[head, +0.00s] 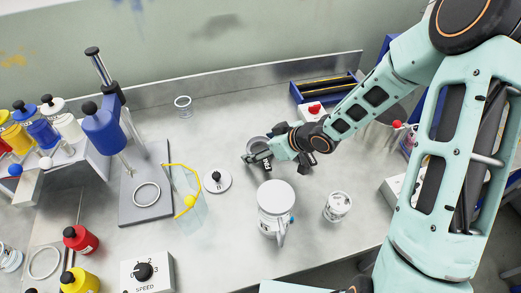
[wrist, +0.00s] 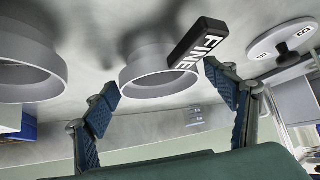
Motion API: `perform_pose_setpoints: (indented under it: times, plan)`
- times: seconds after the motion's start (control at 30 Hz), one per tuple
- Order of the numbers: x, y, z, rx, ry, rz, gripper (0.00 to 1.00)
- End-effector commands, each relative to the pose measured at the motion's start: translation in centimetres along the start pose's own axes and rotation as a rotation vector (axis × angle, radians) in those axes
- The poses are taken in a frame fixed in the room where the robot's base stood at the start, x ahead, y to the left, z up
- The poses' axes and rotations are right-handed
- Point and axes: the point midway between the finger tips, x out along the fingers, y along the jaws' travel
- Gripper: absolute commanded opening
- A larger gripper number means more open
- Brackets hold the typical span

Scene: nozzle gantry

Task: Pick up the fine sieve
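The fine sieve is a grey ring (wrist: 150,78) with a black block handle (wrist: 198,44) lettered FINE in white. In the wrist view the ring lies between and beyond my fingers, and the handle is close to the right fingertip. My gripper (wrist: 163,78) is open, its two blue-grey fingers spread apart with nothing clearly clamped. In the head view my gripper (head: 262,155) is low over the bench and partly covers the sieve (head: 256,143). Whether a finger touches the handle, I cannot tell.
A second grey ring (wrist: 28,68) stands left in the wrist view. A blue tray (head: 298,92) is behind; a dispenser stand (head: 146,205) is left.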

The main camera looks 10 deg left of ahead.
Motion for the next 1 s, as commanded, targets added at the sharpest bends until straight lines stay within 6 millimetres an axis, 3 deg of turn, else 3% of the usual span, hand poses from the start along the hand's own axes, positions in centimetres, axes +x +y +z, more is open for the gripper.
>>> perform_pose_setpoints:
  times: [0.07,0.33,0.67,1.0]
  plan:
    - [0.0,0.0,0.0,0.000,0.000,0.000,0.66]
    - [0.0,0.0,0.0,0.000,0.000,0.000,0.36]
    - [-0.7,0.0,-0.8,-0.002,0.002,0.001,0.35]
    - [-5.6,0.1,-5.5,-0.001,0.001,0.002,0.35]
